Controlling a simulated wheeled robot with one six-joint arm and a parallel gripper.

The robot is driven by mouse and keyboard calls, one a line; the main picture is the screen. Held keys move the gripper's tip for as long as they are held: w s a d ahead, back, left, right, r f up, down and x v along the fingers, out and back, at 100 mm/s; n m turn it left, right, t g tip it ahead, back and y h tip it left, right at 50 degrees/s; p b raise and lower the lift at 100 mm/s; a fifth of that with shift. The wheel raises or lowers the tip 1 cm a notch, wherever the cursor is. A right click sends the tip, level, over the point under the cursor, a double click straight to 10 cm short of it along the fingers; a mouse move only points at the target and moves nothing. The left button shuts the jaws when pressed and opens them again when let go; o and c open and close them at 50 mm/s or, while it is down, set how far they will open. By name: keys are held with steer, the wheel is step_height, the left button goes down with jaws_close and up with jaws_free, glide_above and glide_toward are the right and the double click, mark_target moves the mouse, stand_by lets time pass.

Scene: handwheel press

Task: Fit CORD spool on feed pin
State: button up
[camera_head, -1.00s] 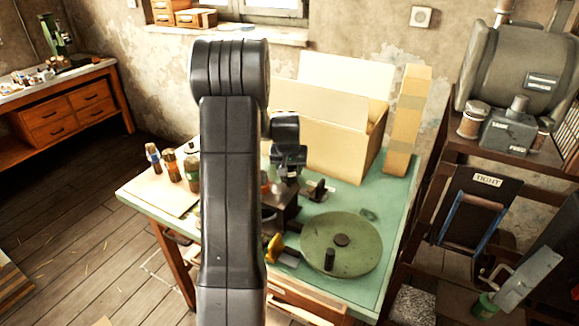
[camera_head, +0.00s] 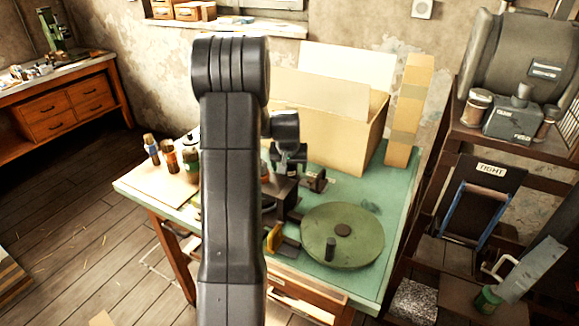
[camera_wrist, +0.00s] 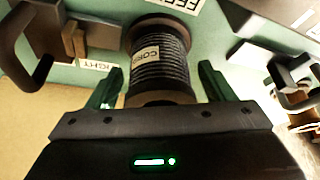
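A dark ribbed spool (camera_wrist: 158,72) with brown end flanges and a pale label reading CORD is in the middle of the wrist view. My gripper (camera_wrist: 162,85) has its green fingers on both sides of the spool, with visible gaps. It is open and not closed on the spool. A cut-off white label starting FEE (camera_wrist: 180,3) lies just beyond the spool's far end. No feed pin shows clearly, and what is under the spool is hidden. In the head view my gripper (camera_head: 290,163) is over the green table (camera_head: 400,190), and my arm hides much of that spot.
A green handwheel (camera_head: 342,250) lies right of my gripper. An open cardboard box (camera_head: 330,130) stands behind it. Several bobbin-like items (camera_head: 170,157) stand on a pale board at the left. A label reading EMPTY (camera_wrist: 96,66) and dark brackets (camera_wrist: 28,45) flank the spool.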

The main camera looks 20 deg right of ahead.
steer(key=shift+r, duration=0.1)
steer(key=b+v, duration=0.1)
steer(key=v, duration=1.2)
steer(key=shift+r, duration=0.35)
steer(key=shift+s, duration=0.1)
step_height(320, 180, up, 8)
steer(key=p, duration=0.6)
